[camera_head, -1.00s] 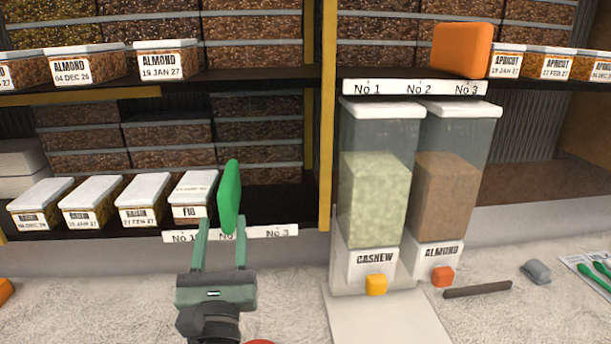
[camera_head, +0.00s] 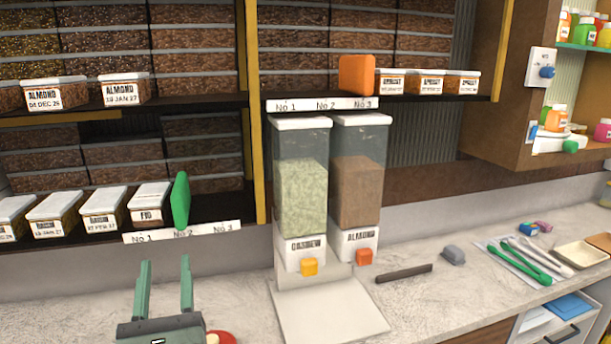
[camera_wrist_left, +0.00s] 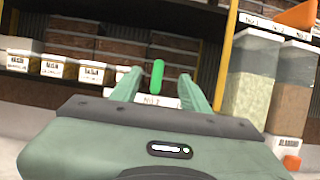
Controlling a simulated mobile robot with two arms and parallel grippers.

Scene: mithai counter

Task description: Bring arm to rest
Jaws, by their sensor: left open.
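My left gripper (camera_head: 166,284) is open and empty in the lower left of the head view, above the counter and in front of the lower shelf. Its two green fingers point toward the shelf and stand apart in the left wrist view (camera_wrist_left: 169,88). A green upright block (camera_head: 180,201) stands on the lower shelf beside the FIG box (camera_head: 149,204). It also shows between the fingers in the left wrist view (camera_wrist_left: 157,76), farther back and not touched. My right gripper is not in view.
CASHEW (camera_head: 301,190) and ALMOND (camera_head: 357,185) dispensers stand right of the gripper, with a pale board (camera_head: 330,312) in front. A dark bar (camera_head: 403,273), a grey block (camera_head: 453,255) and tongs (camera_head: 520,262) lie on the counter (camera_head: 440,290). An orange block (camera_head: 356,75) stands on the upper shelf.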

